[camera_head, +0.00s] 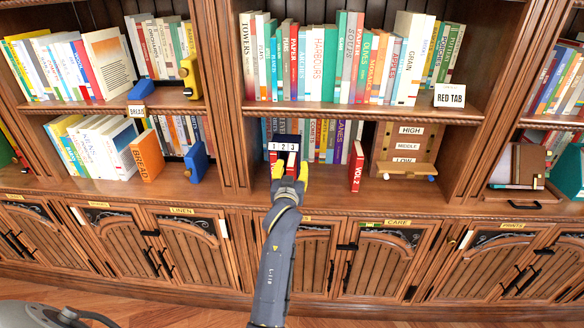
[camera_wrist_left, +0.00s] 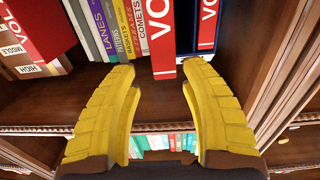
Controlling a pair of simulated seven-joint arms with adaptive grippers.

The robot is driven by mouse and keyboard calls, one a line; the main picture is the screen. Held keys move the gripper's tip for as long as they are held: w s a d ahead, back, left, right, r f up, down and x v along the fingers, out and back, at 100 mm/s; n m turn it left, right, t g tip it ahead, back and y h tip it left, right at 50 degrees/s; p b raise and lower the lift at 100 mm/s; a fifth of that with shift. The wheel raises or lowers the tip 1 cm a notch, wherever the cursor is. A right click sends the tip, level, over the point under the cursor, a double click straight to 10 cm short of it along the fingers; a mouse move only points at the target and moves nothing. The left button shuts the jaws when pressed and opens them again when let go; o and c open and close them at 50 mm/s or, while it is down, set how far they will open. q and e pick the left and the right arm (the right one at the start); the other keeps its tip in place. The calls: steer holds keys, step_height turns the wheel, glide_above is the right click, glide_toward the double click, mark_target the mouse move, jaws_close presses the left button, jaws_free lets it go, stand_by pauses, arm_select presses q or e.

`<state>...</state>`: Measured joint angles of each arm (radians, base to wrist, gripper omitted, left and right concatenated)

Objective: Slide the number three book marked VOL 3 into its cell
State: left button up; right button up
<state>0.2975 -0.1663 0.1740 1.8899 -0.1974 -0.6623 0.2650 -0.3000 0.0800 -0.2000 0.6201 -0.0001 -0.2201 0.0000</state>
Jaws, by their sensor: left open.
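The dark blue holder (camera_head: 284,140) with cells labelled 1, 2, 3 stands on the middle lower shelf; its edge shows in the left wrist view (camera_wrist_left: 206,61). My left gripper (camera_head: 291,172) is open in front of it. In the left wrist view a red book (camera_wrist_left: 164,45) stands between the yellow fingertips (camera_wrist_left: 163,72), with a gap on each side. Its spine shows "VO"; the number is cut off. Another red book (camera_wrist_left: 207,18) stands beside it at the holder. The red VOL 2 book (camera_head: 356,167) stands apart to the right. My right gripper is not in view.
A wooden stand (camera_head: 408,167) marked HIGH, MIDDLE, LOW is right of VOL 2. A row of books (camera_head: 330,140) fills the shelf behind. A wooden upright (camera_head: 236,150) is close left of the holder. The shelf front between the holder and VOL 2 is clear.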

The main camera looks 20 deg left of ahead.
arm_select(q)
steer(key=shift+c, duration=0.2)
steer(key=shift+s+r+m, duration=0.1)
steer(key=shift+s+m, duration=0.15)
steer(key=shift+m, duration=0.15)
steer(key=c, duration=0.4)
steer(key=shift+s+d+m, duration=0.1)
steer(key=shift+s+m, duration=0.25)
steer(key=shift+m, duration=0.15)
steer(key=shift+c, duration=1.2)
steer(key=s+m, duration=0.1)
steer(key=s, duration=0.1)
steer(key=s+d+m, duration=0.1)
steer(key=m, duration=0.1)
steer(key=s+m, duration=0.2)
steer(key=shift+s+d+y, duration=0.3)
steer(key=shift+s+d, duration=0.05)
jaws_close()
steer(key=shift+f+x, duration=0.15)
steer(key=shift+x, duration=1.25)
steer(key=shift+f+x, duration=0.1)
steer(key=shift+x, duration=1.35)
